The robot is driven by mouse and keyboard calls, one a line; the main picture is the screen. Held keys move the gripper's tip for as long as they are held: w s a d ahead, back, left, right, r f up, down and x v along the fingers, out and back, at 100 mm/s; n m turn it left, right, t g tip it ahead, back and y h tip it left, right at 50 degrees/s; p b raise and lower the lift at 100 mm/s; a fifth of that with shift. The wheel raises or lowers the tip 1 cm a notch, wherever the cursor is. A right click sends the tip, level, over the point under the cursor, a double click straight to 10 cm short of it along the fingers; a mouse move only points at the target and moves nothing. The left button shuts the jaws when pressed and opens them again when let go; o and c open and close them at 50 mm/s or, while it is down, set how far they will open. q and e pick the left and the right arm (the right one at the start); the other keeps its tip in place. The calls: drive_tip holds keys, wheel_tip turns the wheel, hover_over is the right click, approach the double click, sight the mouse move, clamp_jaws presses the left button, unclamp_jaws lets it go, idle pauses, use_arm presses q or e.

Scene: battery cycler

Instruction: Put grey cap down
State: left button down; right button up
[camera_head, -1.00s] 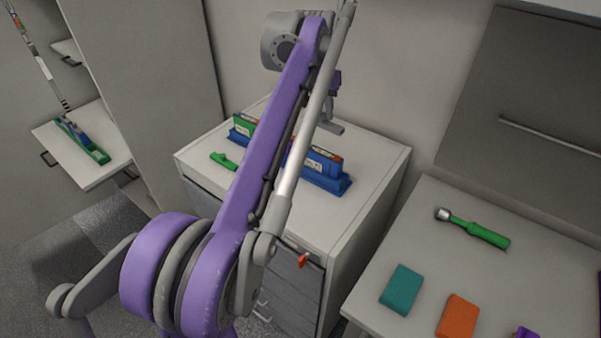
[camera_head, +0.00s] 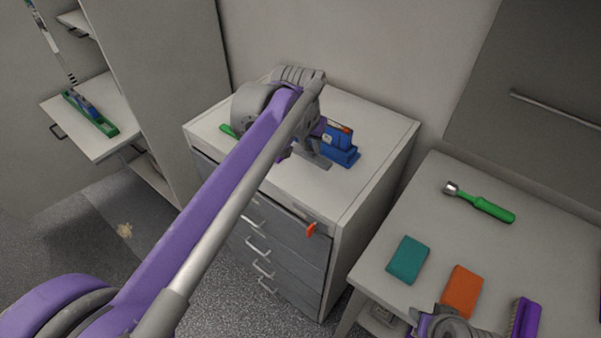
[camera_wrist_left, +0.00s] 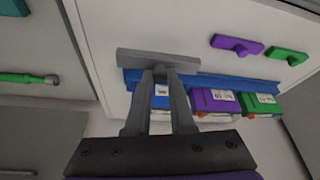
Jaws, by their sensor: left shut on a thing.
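The grey cap (camera_wrist_left: 158,60) is a flat T-shaped piece. In the left wrist view my left gripper (camera_wrist_left: 162,82) is shut on its stem. In the head view the grey cap (camera_head: 316,161) is low over the cabinet top, in front of the blue battery (camera_head: 337,139). My left gripper (camera_head: 306,148) is partly hidden behind its own wrist. I cannot tell whether the cap touches the cabinet top. No fingers of my right gripper show.
The blue holder (camera_wrist_left: 255,84) carries blue, purple and green batteries. A purple cap (camera_wrist_left: 236,45) and a green cap (camera_wrist_left: 289,56) lie on the cabinet top (camera_head: 372,128). The right table (camera_head: 447,203) holds a green-handled tool (camera_head: 483,207), a teal block (camera_head: 408,260) and an orange block (camera_head: 461,291).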

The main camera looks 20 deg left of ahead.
use_arm(q)
wheel_tip(320, 180, down, 8)
drive_tip(key=shift+r, duration=0.25)
drive_tip(key=shift+f, duration=0.2)
drive_tip(key=c, duration=0.8)
unclamp_jaws()
drive_tip(key=shift+r, duration=0.1)
drive_tip(key=v, duration=1.2)
drive_tip(key=shift+n+t, duration=0.5)
drive_tip(key=s+f, duration=0.6)
drive_tip(key=s, duration=0.1)
drive_tip(key=s+a+f, duration=0.1)
drive_tip(key=s+f, duration=0.5)
drive_tip(key=s, duration=0.1)
drive_tip(key=s+a+f, duration=0.1)
drive_tip(key=s+f, duration=0.5)
drive_tip(key=shift+s+a+f, duration=0.2)
drive_tip(key=shift+s, duration=0.2)
